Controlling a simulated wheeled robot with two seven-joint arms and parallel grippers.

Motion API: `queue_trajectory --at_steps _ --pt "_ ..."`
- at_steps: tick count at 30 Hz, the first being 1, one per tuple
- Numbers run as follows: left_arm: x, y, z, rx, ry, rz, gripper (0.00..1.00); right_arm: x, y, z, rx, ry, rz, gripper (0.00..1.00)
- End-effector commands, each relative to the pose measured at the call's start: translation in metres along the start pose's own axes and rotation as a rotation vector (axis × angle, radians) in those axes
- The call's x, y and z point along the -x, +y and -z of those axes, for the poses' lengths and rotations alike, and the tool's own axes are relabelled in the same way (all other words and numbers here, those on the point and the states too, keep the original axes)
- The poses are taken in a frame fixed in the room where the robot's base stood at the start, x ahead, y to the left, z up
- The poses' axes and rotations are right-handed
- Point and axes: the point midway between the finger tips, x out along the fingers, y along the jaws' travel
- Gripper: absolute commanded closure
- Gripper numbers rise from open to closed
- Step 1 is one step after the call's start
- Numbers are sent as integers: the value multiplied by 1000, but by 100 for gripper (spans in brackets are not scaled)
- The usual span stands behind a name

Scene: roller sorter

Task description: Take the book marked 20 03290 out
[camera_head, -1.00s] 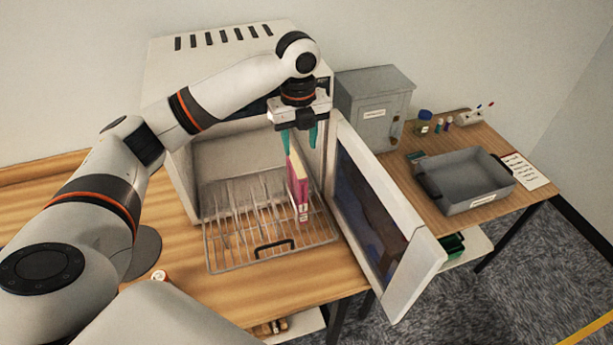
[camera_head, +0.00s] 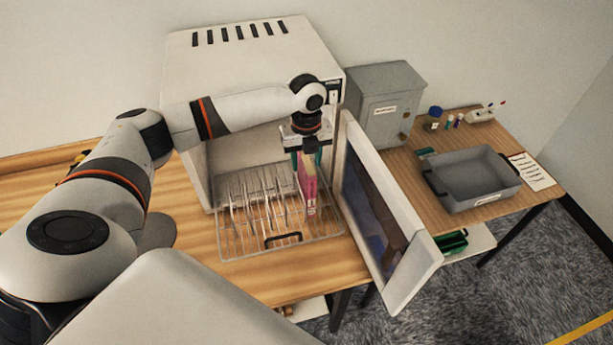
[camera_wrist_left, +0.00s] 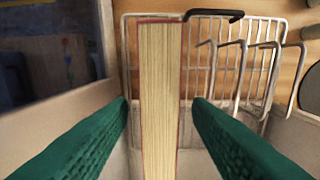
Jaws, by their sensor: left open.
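My left gripper (camera_head: 307,158) is open at the top of the book. In the left wrist view the book's page edges (camera_wrist_left: 160,90) lie between the two green fingers (camera_wrist_left: 158,130), with a gap on each side. My right gripper is not in view.
The cabinet's door (camera_head: 385,220) stands open to the right of the rack. Empty wire dividers (camera_head: 250,195) fill the rack's left.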

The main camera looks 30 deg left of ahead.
Motion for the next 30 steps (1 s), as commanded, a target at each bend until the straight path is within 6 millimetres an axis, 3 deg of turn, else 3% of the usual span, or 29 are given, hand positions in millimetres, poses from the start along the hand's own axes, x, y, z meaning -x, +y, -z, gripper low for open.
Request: queue_trajectory --at_steps 4,10,19,30 --pt "-12 0 0 0 1 1 55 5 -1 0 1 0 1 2" --pt "-13 0 0 -1 1 0 55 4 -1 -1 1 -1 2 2" --pt "-13 0 0 0 1 0 100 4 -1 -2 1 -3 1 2" --pt "-12 0 0 0 2 -1 100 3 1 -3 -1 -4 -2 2"
